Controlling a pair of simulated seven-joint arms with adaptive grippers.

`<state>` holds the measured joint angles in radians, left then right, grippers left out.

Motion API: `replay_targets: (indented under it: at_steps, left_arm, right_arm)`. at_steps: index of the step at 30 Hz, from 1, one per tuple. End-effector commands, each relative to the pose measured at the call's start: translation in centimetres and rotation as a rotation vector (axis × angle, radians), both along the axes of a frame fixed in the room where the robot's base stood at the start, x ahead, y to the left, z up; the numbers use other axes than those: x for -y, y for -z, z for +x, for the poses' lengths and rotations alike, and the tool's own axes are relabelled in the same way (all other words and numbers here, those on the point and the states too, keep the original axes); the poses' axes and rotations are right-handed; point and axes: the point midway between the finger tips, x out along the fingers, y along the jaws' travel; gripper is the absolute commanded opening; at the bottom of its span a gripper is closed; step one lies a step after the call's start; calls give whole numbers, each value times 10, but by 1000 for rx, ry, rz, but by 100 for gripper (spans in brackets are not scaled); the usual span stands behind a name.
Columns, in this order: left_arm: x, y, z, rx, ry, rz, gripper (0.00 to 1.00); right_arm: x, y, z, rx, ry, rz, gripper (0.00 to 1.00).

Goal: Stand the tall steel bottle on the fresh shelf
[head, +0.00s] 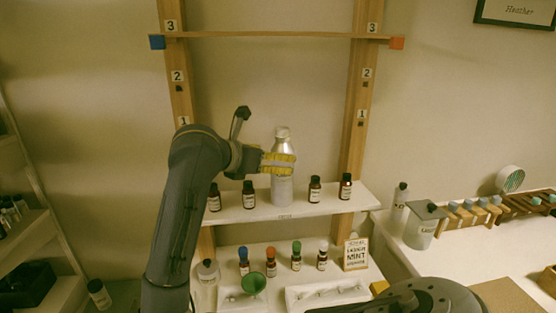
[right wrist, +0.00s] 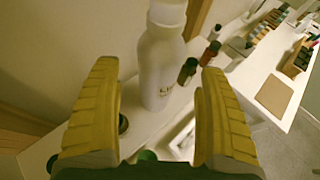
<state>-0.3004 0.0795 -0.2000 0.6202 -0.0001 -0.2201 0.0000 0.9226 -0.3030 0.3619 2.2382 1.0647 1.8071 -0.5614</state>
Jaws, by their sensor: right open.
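The tall steel bottle (head: 282,190) stands upright on the upper white shelf (head: 328,202), between dark small bottles on both sides. In the right wrist view the bottle (right wrist: 160,65) is pale with a label and its cap is cut off by the top edge. My right gripper (head: 278,163) reaches it from the left in the head view, its yellow fingers at the bottle's upper body. In the right wrist view the fingers are spread wide, one on each side of the bottle, with gaps. The shelf's front label is too small to read. My left gripper is not in view.
Dark bottles (head: 249,194) and (head: 315,189) flank the steel bottle closely. The lower shelf holds bottles with coloured caps (head: 271,262), a green funnel (head: 253,284) and a sign (head: 356,254). A counter with a canister (head: 422,228) is at right. Wooden posts (head: 352,110) frame the shelves.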

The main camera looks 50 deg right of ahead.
Motion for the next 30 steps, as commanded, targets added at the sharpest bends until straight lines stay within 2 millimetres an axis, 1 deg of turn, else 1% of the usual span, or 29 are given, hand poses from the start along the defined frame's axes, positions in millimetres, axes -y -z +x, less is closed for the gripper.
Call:
replay_targets:
  at_steps: [1,3,7,22,26,30]
  left_arm:
    - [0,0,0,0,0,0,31]
    - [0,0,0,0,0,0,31]
    - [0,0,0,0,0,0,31]
    - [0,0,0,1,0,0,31]
    - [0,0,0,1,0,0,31]
    - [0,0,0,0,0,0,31]
  right_arm:
    - [-6,-2,0,1,-3,0,77]
    - [-12,-4,0,0,-1,1,77]
    - [-18,-7,-1,0,-1,0,77]
    - [-20,-9,-2,-1,2,-1,77]
    - [-20,-4,-6,-24,24,-19,77]
    - [-22,9,-23,-100,105,-86,77]
